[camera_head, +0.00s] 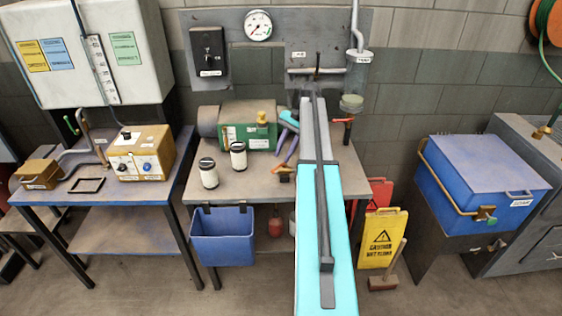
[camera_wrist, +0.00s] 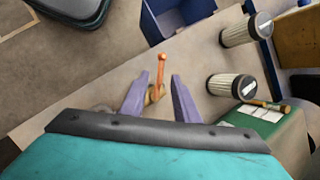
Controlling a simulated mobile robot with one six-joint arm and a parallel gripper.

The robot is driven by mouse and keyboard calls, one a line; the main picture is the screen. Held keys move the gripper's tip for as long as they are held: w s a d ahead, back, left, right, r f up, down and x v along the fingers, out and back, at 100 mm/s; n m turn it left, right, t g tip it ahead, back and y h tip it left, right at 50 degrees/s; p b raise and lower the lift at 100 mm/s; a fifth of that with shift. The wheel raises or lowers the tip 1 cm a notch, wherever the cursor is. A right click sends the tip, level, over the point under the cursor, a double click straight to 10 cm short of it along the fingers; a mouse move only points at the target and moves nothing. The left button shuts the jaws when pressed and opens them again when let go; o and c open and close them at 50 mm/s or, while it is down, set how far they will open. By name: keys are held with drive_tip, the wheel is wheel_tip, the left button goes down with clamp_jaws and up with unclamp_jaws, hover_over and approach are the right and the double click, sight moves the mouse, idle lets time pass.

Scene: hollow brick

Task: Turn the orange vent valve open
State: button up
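The orange vent valve lever (camera_wrist: 161,68) shows in the wrist view as a thin, round-ended handle. It rises from a small brass body (camera_wrist: 155,94) and points toward the top of the picture. My gripper (camera_wrist: 160,78) has its two purple fingers apart, one on each side of the valve, with gaps visible. The lever's end reaches past the fingertips. In the head view, the orange lever (camera_head: 279,168) shows small at the bench's front, just below the purple fingers. My arm hides part of the bench there, and contact cannot be told.
Two white filter cartridges (camera_head: 208,173) (camera_head: 238,156) stand left of my gripper on the bench. A green pump (camera_head: 249,126) with a brass fitting (camera_head: 262,118) is behind them. A blue bin (camera_head: 222,238) hangs at the bench front. A yellow floor sign (camera_head: 382,238) stands to the right.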

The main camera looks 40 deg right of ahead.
drive_tip(key=shift+b+v, duration=0.3)
drive_tip(key=shift+v, duration=1.15)
drive_tip(key=shift+c, duration=0.4)
